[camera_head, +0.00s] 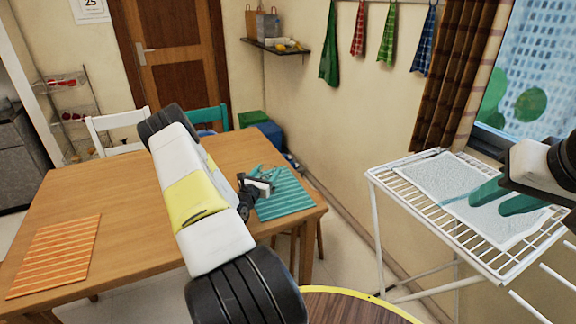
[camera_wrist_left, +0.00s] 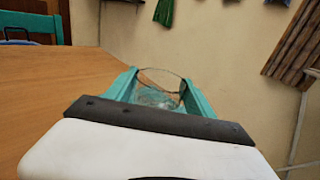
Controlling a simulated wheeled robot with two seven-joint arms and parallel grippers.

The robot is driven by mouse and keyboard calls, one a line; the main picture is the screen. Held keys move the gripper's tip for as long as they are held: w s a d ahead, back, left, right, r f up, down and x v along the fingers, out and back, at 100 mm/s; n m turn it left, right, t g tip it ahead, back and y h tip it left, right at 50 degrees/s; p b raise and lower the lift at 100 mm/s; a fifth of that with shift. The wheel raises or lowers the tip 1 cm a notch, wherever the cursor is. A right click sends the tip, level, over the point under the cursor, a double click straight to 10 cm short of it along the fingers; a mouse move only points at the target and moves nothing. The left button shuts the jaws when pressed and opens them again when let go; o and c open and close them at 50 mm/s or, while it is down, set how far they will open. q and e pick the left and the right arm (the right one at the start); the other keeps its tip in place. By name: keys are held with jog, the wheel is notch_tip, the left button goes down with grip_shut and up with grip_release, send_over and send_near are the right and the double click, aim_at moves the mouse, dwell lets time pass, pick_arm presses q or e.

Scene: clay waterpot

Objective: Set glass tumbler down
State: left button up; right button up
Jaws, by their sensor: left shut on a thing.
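The clear glass tumbler (camera_wrist_left: 160,94) is between the two teal fingers of my left gripper (camera_wrist_left: 159,84) in the left wrist view, and the gripper is shut on it. In the head view my left gripper (camera_head: 264,174) is over the right part of the wooden table (camera_head: 130,200), at the teal striped placemat (camera_head: 287,196). The glass is hard to make out there, and I cannot tell whether its base touches the mat. My right gripper (camera_head: 503,196), with teal fingers apart, is over the white rack at the right and looks empty.
An orange striped placemat (camera_head: 57,255) lies on the table's left side. A white wire rack (camera_head: 393,182) holding a pale textured mat (camera_head: 440,181) stands at right. A round yellow-edged table (camera_head: 345,291) is at the bottom. Chairs stand behind the table. The table's middle is clear.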

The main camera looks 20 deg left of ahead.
pick_arm(q)
jog(key=shift+f, duration=0.3)
jog(key=shift+f, duration=0.15)
jog(key=o, duration=1.8)
